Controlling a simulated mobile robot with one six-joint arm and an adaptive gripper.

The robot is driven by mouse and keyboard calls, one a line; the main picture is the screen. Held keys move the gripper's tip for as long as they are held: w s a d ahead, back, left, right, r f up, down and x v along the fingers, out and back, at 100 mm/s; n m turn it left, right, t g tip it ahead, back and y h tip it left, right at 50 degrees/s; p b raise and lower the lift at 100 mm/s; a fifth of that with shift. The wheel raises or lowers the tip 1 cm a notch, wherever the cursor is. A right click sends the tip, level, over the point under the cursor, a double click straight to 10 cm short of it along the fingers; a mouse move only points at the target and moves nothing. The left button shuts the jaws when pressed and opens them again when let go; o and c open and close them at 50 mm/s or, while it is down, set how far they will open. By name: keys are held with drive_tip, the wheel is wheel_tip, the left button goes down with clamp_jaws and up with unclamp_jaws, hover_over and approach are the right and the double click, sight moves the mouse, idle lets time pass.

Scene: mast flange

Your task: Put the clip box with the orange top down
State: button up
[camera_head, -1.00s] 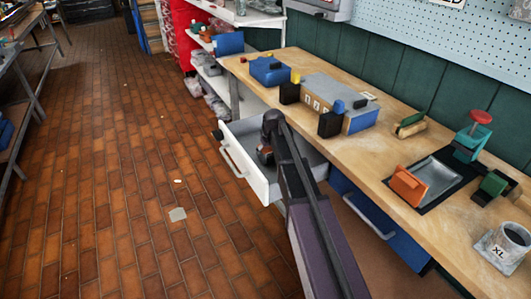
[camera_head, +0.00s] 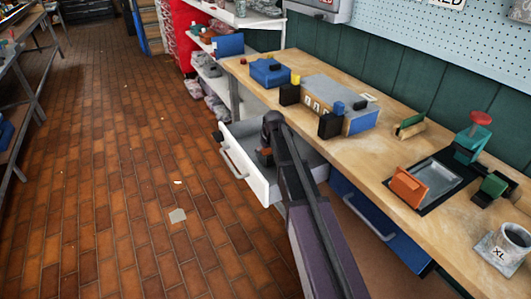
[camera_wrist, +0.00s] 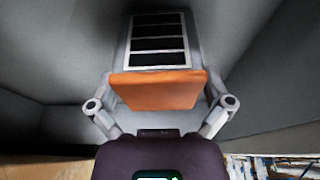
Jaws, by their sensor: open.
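The clip box with the orange top (camera_wrist: 157,90) is in the wrist view, a grey body with a black barred panel beyond its orange part. It is inside the open white drawer (camera_head: 262,187), against the grey interior. My gripper (camera_wrist: 160,100) is open, with one finger on each side of the box. The fingertips are partly hidden, so I cannot tell whether they touch it. In the head view my gripper (camera_head: 266,146) reaches down into the drawer. Only a small orange-brown patch of the box shows there, mostly covered by my arm.
Above the drawer is a wooden bench (camera_head: 345,160) with a blue-grey case (camera_head: 335,98), black blocks and a blue box (camera_head: 270,72). An orange block (camera_head: 408,187), a metal tray (camera_head: 436,176) and a mug (camera_head: 503,248) stand to the right. A blue drawer (camera_head: 375,225) is slightly open.

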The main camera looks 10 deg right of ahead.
drive_tip(key=p+v, duration=1.1)
drive_tip(key=v, duration=0.1)
idle(0.5)
drive_tip(key=shift+s, duration=0.15)
idle(0.6)
drive_tip(key=s+m+g+h, duration=0.1)
drive_tip(key=s+m+g, duration=0.2)
drive_tip(key=s, duration=2.2)
drive_tip(key=shift+s+a+f+m, duration=0.3)
drive_tip(key=shift+s+a+f, duration=0.05)
drive_tip(key=shift+a, duration=0.1)
drive_tip(key=shift+c, duration=0.2)
